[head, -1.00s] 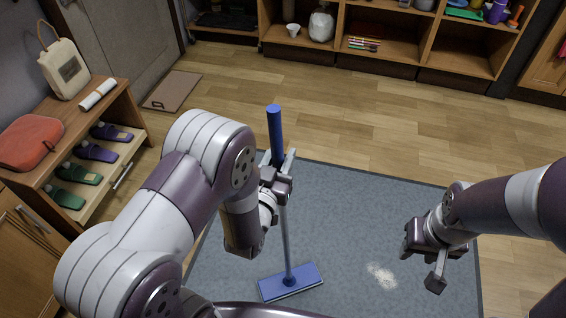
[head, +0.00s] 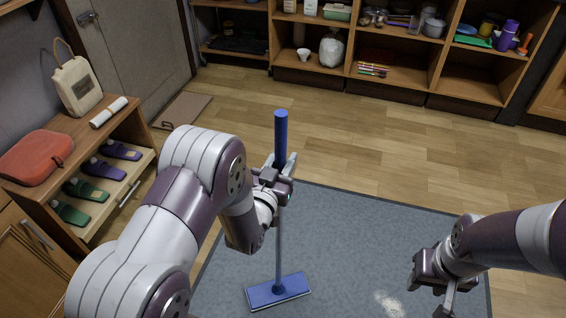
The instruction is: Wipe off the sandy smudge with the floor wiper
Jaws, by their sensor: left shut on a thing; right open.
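The floor wiper (head: 278,240) stands upright, with a blue grip at the top, a grey pole and a flat blue head (head: 278,291) on the grey-blue mat (head: 340,226). My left gripper (head: 281,176) is shut on the wiper's handle, just below or around the lower part of the blue grip. The sandy smudge (head: 389,303) is a pale speckled patch on the mat near the bottom edge of the view, to the right of the wiper head and apart from it. My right gripper (head: 442,305) is open and empty, right of the smudge; its fingertips are partly cut off.
A shoe bench (head: 137,178) with slippers, a red cushion (head: 36,157) and a bag (head: 79,86) stands at the left. Open shelves (head: 345,80) line the back. The wooden floor (head: 300,130) between mat and shelves is clear.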

